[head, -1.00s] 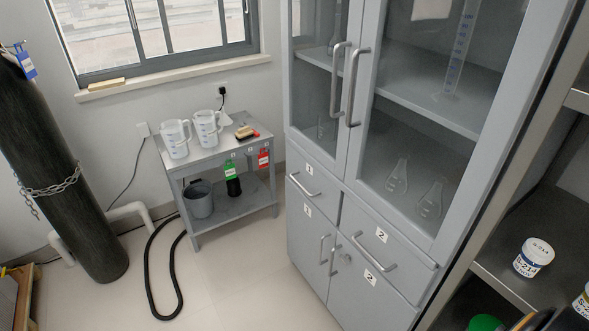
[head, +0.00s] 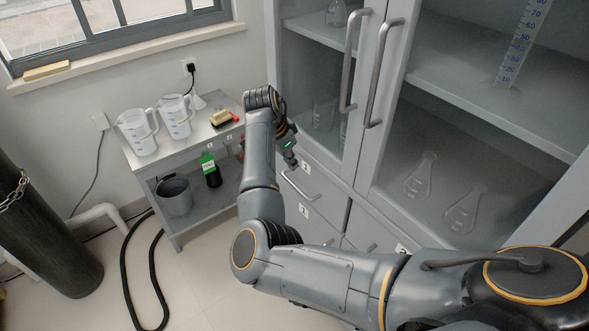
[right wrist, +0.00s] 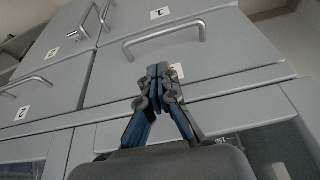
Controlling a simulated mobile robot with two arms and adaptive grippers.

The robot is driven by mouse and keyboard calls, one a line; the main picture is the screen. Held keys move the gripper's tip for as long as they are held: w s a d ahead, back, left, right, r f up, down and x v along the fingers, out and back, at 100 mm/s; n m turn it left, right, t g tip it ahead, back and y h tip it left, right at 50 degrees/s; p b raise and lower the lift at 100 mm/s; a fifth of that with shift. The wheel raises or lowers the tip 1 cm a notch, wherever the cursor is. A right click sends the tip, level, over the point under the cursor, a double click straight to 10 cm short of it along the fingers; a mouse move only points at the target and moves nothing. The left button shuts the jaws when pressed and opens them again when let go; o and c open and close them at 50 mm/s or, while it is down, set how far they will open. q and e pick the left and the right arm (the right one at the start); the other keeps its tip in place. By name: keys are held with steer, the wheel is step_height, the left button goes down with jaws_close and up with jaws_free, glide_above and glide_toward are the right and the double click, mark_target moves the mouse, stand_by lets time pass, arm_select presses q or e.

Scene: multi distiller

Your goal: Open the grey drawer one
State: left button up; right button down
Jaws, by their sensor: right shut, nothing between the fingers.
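The grey drawer one (head: 328,200) is shut in the grey cabinet, with a bar handle (head: 299,188) across its front. In the right wrist view the handle (right wrist: 160,35) lies just beyond the fingertips. My right gripper (head: 290,162) is at the drawer's upper left, near its label. In the right wrist view the right gripper (right wrist: 157,72) is shut and empty, partly covering a number label, and looks apart from the handle. My right arm hides part of the cabinet's lower front. My left gripper is not in view.
Glass cabinet doors (head: 320,80) with long handles are above the drawer. A small metal table (head: 165,160) with two measuring jugs (head: 138,130) stands left of my arm. A black hose (head: 125,270) and a dark cylinder (head: 40,230) are further left. Some floor shows between.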

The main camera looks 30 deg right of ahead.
mark_target(301, 180)
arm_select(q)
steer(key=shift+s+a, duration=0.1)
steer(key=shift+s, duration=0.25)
arm_select(e)
steer(key=x, duration=0.9)
steer(key=shift+f, duration=0.35)
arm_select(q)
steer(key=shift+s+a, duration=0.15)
arm_select(e)
steer(key=shift+d, duration=0.1)
